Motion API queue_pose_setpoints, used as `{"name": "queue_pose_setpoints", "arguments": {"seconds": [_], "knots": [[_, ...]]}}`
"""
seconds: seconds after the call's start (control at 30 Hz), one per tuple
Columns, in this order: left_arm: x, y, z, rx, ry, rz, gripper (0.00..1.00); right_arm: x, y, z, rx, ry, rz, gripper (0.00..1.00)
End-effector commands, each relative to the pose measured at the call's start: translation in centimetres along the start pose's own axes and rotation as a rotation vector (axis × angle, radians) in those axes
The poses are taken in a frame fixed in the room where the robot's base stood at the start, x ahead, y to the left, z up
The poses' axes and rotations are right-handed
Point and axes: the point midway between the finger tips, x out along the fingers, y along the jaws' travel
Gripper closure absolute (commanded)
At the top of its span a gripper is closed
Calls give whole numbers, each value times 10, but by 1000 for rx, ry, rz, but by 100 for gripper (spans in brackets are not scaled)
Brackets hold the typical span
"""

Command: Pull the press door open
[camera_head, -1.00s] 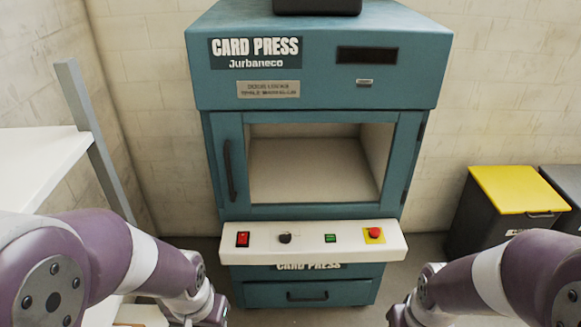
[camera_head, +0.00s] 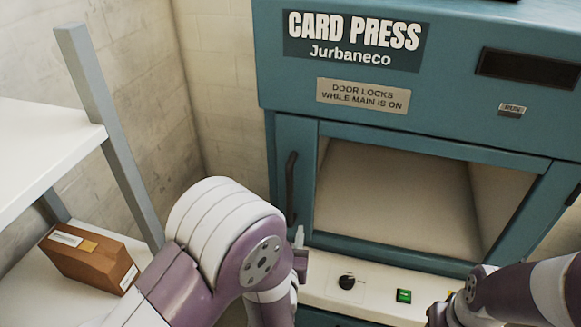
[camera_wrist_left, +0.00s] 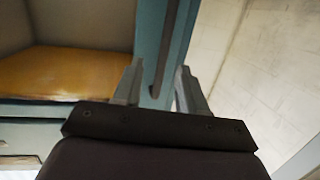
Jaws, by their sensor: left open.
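The press door (camera_head: 440,145) is a teal frame around a large window and sits closed in the card press (camera_head: 275,55). Its dark vertical handle (camera_head: 290,185) is on the left side of the door. My left gripper (camera_head: 299,240) is just below the handle, partly hidden by my own arm. In the left wrist view the gripper (camera_wrist_left: 157,82) is open, and the lower end of the handle (camera_wrist_left: 165,50) shows between the two fingers; I cannot tell whether they touch it. My right gripper (camera_head: 440,315) is at the bottom edge, its fingers unclear.
The control panel (camera_head: 375,285) juts out below the door, with a black knob (camera_head: 347,282) and a lit green switch (camera_head: 404,296); its left end is hidden by my left arm. A white shelf (camera_head: 40,150) with a grey post and a brown box (camera_head: 90,258) stand at left.

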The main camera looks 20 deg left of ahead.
Motion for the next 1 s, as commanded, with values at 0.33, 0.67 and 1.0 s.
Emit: {"name": "queue_pose_setpoints", "arguments": {"seconds": [0.33,0.67,1.0], "knots": [[36,-6,-40,-3,153,-28,59,-7,0,0,0,-1,0,57],[110,-7,-50,-2,151,-23,59,-16,0,-1,0,0,0,57],[124,-7,-51,-1,150,-21,59,-16,0,-1,0,0,0,57]]}}
